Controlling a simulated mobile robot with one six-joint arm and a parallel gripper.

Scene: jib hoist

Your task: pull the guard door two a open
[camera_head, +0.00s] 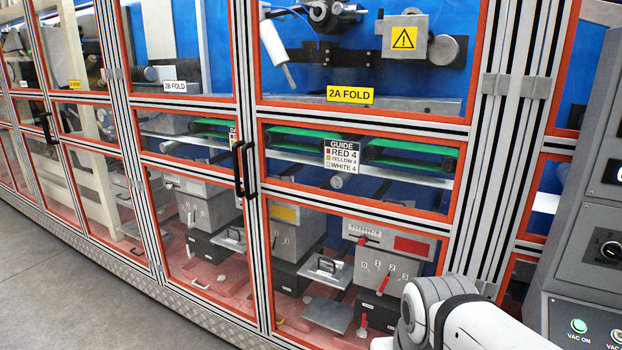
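The guard door two a is the framed clear panel door with the yellow "2A FOLD" label (350,95), in the middle of the head view. Its red-edged aluminium frame (360,122) looks shut, flush with the neighbouring door. Two black upright handles sit side by side at the seam on its left; the right one (251,170) appears to be on the two a door. Grey hinges (496,85) show on its right side. My white and grey arm enters at the bottom right, in front of the door's lower right corner. My gripper is not in view.
The "2B FOLD" door (175,87) adjoins on the left, with more guard doors beyond. A grey control panel (585,250) with knobs and buttons stands at the right edge. Bare grey floor (60,280) lies at the lower left, in front of the machine's metal base edge.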

